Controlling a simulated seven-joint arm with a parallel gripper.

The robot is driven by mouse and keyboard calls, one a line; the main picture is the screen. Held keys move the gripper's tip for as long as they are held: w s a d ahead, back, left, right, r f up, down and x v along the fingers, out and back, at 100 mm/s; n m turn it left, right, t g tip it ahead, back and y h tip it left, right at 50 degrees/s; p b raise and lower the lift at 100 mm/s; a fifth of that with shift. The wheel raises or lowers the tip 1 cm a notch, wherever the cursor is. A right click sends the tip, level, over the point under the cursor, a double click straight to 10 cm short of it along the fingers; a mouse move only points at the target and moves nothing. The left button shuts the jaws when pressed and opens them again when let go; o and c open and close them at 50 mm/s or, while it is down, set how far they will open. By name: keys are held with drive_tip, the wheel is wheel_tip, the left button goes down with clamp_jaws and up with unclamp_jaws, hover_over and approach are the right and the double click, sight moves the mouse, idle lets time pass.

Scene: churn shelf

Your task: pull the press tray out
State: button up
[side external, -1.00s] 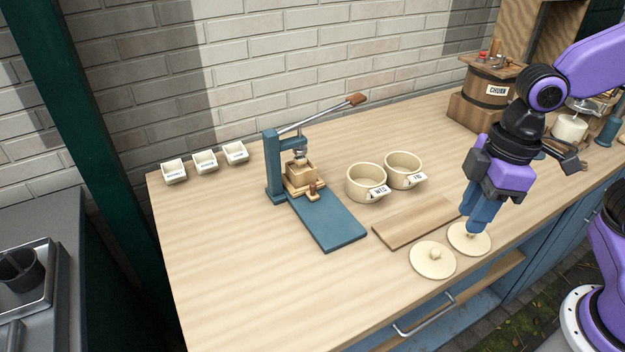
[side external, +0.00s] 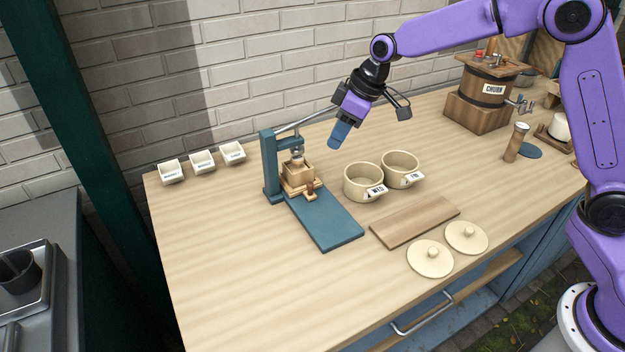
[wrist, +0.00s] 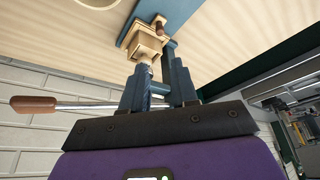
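The press (side external: 269,165) is a teal frame with a metal lever, standing on the left half of the counter. A light wooden tray with a small knob (side external: 310,187) sits in it under the press screw, holding a wooden box-like mould (side external: 299,170). A flat teal base plate (side external: 327,222) extends in front. My gripper (side external: 338,137) is in the air, right of the press and above tray height, fingers pointing down. In the wrist view, the blue fingers of my gripper (wrist: 158,72) look apart and empty, with the tray (wrist: 136,53) beyond them. The lever partly passes behind my gripper.
Two cream pots (side external: 363,183) (side external: 401,168) stand right of the press. A wooden board (side external: 415,221) and two round lids (side external: 430,258) (side external: 466,237) lie in front. Small labelled cups (side external: 203,161) line the wall. The churn (side external: 486,94) stands far right. The left front counter is clear.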

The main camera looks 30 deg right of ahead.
sight(310, 184)
drive_tip(key=x, duration=1.5)
drive_tip(key=shift+f, duration=0.2)
drive_tip(key=shift+c, duration=0.3)
clamp_jaws()
